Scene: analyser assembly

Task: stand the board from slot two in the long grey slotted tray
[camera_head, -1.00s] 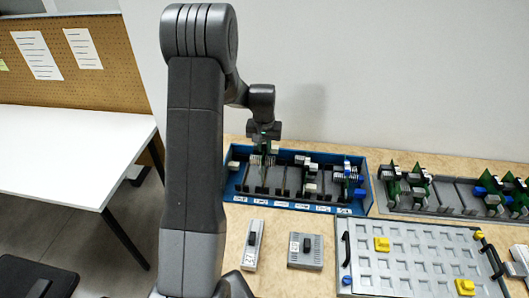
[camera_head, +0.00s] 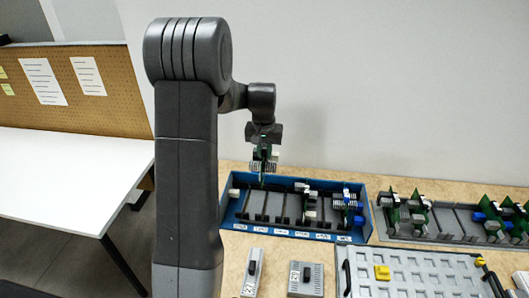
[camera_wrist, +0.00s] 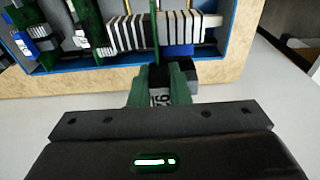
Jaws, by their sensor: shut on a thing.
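My gripper (camera_head: 263,150) is shut on a green board (camera_head: 262,167) with pale finned parts. It holds the board upright above the left part of the blue slotted box (camera_head: 229,213). The board's lower end overlaps the box's back edge in the picture, so its exact clearance is hard to tell. In the wrist view the board (camera_wrist: 155,30) shows edge-on between the green fingertips (camera_wrist: 162,85), with a row of white fins. The long grey slotted tray (camera_head: 455,222) lies to the right. Green boards stand at its left and right ends, and slots between them are empty.
Other boards (camera_head: 350,205) stand in the right part of the blue box. Two small grey devices (camera_head: 305,279) and a grey pocketed panel (camera_head: 420,271) with yellow pieces lie in front. A white wall is behind; a white table (camera_head: 70,180) stands left.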

